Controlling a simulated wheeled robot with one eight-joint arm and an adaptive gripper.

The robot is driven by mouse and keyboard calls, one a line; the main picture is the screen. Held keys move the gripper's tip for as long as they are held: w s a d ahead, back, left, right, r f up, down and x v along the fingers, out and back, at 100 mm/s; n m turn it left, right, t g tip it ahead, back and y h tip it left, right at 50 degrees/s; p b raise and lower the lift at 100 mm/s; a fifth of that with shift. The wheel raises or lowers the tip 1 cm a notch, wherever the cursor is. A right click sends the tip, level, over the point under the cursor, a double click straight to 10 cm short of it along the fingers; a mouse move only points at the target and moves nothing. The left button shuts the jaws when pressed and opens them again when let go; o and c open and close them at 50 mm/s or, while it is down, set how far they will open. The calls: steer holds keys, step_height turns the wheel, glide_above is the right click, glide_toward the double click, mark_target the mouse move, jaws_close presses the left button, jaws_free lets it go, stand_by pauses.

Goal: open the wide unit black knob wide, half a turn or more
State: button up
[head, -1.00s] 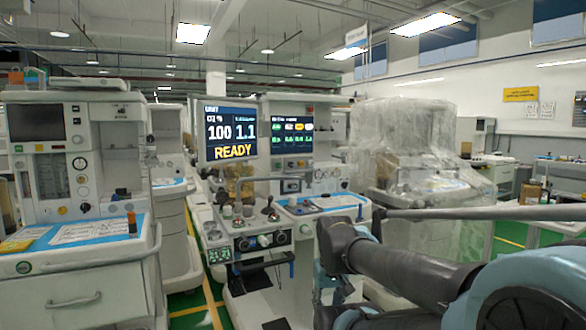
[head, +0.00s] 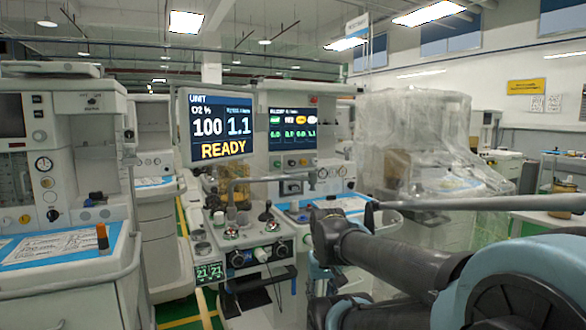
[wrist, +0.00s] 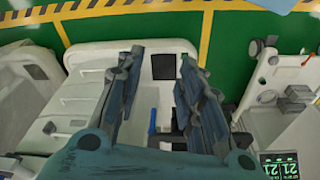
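The wide unit stands in the middle of the head view with a large screen (head: 224,126) reading READY. Its front panel carries round black knobs, a left one (head: 238,259) and a right one (head: 282,249), with a pale fitting between them. Dark-topped controls (head: 266,216) stand on the ledge above. Which knob the task means I cannot tell for sure. My gripper (wrist: 160,57) is open and empty in the wrist view, above the floor and a white cart base. It touches no knob there. In the head view my arm hides the unit's lower right.
A plastic-wrapped machine (head: 425,140) is behind at the right. Green digits glow on a small display (head: 209,271) at the unit's left. Green floor shows between the carts.

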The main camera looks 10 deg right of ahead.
steer(key=w+a+r+m+t+y, duration=0.35)
steer(key=w+r+m, duration=0.4)
steer(key=w, duration=0.25)
steer(key=w+a+r+m+t+y, duration=0.35)
steer(key=w+r+m, duration=0.4)
steer(key=w, duration=0.35)
steer(key=m+t+h, duration=0.1)
steer(key=m+t, duration=0.7)
steer(key=m, duration=1.1)
glide_toward(293, 164)
steer(key=x, duration=0.9)
steer(key=shift+w, duration=0.1)
steer(key=shift+c, duration=0.6)
steer(key=c, duration=0.7)
